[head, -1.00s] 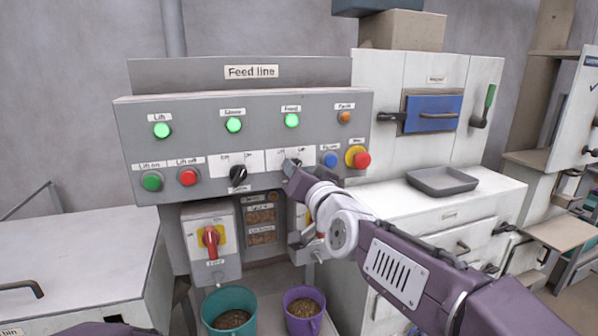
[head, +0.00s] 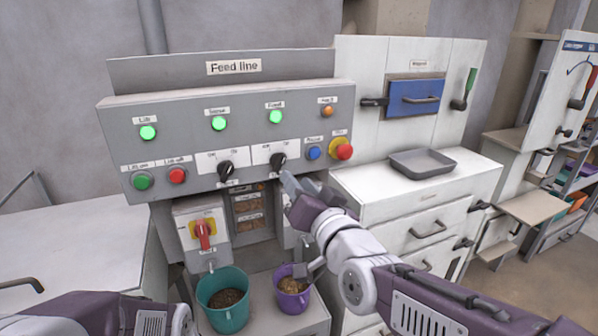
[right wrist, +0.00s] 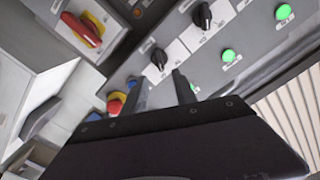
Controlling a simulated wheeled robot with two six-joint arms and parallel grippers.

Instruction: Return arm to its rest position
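My right gripper (head: 290,190) is just in front of the lower edge of the Feed line panel (head: 300,98), below the right black selector knob (head: 278,161). In the right wrist view its two dark fingers (right wrist: 160,92) stand apart with nothing between them, and the knob (right wrist: 159,58) shows just beyond them. A second black knob (head: 227,170) sits to its left in the head view. My left arm (head: 95,315) shows at the bottom left of the head view; its gripper is out of view.
Three green lamps are lit on the panel. A teal bucket (head: 222,299) and a purple bucket (head: 292,292) with pellets stand below. A red-handled switch (head: 203,234) is at the left. A grey tray (head: 422,163) lies on the white cabinet (head: 420,185) at right.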

